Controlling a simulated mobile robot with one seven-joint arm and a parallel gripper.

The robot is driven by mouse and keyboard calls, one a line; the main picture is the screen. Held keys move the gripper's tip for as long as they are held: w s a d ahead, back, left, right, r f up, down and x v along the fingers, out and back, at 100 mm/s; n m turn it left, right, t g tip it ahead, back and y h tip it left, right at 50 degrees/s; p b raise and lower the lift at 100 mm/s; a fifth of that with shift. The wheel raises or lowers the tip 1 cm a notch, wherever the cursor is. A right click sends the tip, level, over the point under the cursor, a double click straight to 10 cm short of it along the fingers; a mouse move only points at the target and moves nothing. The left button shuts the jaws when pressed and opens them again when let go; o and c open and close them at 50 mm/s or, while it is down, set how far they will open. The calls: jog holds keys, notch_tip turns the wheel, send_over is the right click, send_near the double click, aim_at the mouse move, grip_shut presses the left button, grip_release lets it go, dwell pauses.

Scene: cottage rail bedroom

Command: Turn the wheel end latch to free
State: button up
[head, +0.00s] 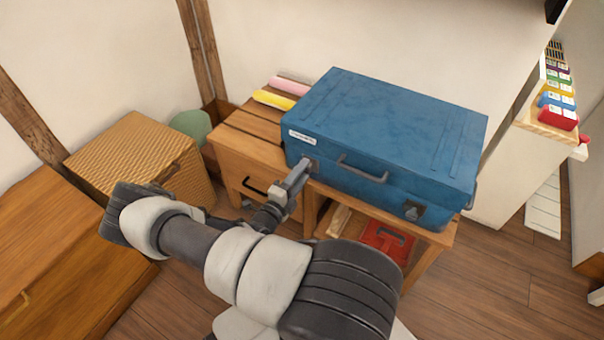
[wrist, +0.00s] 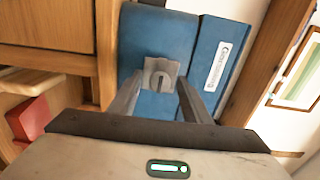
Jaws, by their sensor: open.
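A blue suitcase (head: 390,120) lies flat on a wooden bench, its front side towards me. My gripper (head: 303,170) is at the left end of that front side, near the white label. In the wrist view, my gripper (wrist: 160,88) is open, with one finger on each side of a grey latch (wrist: 160,75) on the blue case. I cannot tell whether the fingers touch it. In the head view my gripper mostly hides this latch. A second latch (head: 412,210) is at the right end of the front. No wheels show clearly, so I cannot tell which end has them.
The case's carry handle (head: 362,168) sticks out between the latches. A red box (head: 387,242) is on the shelf below. A wicker chest (head: 135,150) stands left.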

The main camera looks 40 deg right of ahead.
jog(key=p+v, duration=0.2)
jog(key=v, duration=1.5)
jog(key=shift+s+a, duration=0.1)
jog(key=shift+a, duration=0.05)
